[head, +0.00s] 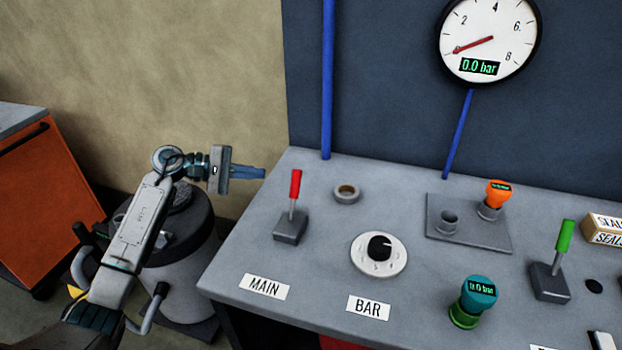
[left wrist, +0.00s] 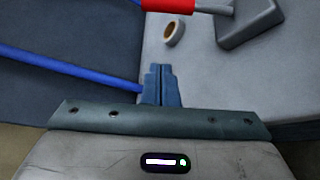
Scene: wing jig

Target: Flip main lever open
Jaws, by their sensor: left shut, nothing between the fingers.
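The main lever (head: 295,188) has a red grip on a thin metal stem and stands nearly upright from a grey base block (head: 291,228), behind the MAIN label (head: 264,286). My left gripper (head: 262,173) is shut and empty, to the left of the red grip and apart from it, near the bench's back left corner. In the left wrist view, the shut blue fingers (left wrist: 161,86) point toward the bench, and the red grip (left wrist: 168,6) shows at the top edge, partly cut off. My right gripper is not in view.
A blue pipe (head: 328,80) rises behind. The wall dial (head: 488,40) reads 0.0 bar.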

